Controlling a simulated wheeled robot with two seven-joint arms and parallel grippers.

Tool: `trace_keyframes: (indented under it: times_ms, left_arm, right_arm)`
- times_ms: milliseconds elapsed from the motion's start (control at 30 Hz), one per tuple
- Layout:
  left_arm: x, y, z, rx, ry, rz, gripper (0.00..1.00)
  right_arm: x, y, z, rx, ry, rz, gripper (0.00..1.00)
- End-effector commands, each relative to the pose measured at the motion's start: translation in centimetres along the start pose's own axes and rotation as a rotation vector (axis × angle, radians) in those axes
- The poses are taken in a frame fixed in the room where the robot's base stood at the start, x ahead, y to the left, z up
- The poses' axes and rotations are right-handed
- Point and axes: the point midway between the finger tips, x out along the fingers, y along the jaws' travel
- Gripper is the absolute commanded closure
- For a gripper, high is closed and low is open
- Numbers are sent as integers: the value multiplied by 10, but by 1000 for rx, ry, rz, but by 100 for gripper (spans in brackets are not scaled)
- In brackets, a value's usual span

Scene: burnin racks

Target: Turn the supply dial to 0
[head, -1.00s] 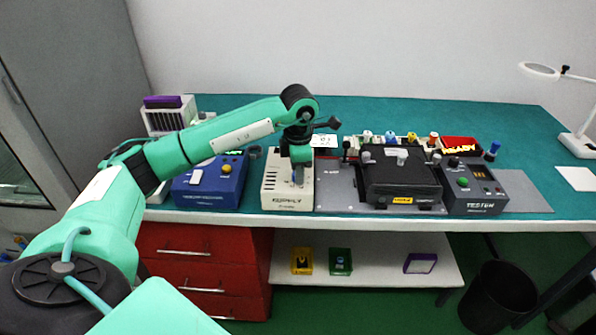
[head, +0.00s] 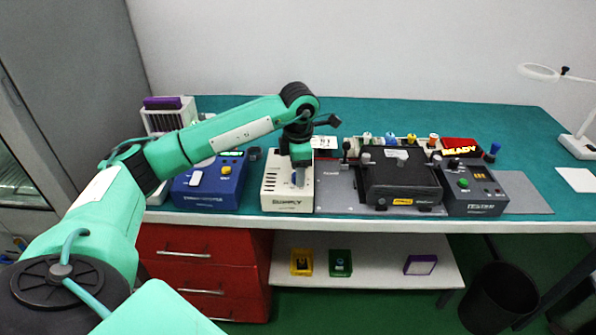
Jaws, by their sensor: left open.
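The supply unit (head: 288,202) is a cream box with a "SUPPLY" label, standing near the front edge of the bench. My left arm reaches over it from the left, and my left gripper (head: 299,178) points down at its top face. The gripper is open, with its fingertips at or just above the dial area. The supply dial is mostly hidden by the gripper; a small blue-grey part shows between the fingers. I cannot tell the dial's setting or whether the fingers touch it. My right gripper is not in view.
A blue box (head: 209,190) stands left of the supply unit. A black case (head: 399,184) on a grey plate and a dark tester (head: 474,207) stand to the right. A lamp (head: 584,140) is at the far right. The bench's back strip (head: 400,112) is clear.

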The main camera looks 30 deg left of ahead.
Motion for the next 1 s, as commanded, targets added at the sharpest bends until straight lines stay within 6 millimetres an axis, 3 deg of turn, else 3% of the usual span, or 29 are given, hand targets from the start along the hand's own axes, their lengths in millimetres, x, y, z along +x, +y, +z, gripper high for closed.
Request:
trace_keyframes:
  times_ms: [500, 700, 1000]
  left_arm:
    - [-110, 1, 0, 0, -3, 4, 50]
    - [-126, 0, 0, -1, -2, 3, 50]
    - [-130, 0, 0, -1, -1, 2, 50]
  right_arm:
    - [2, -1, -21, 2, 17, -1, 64]
    - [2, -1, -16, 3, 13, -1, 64]
    - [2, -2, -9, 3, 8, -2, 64]
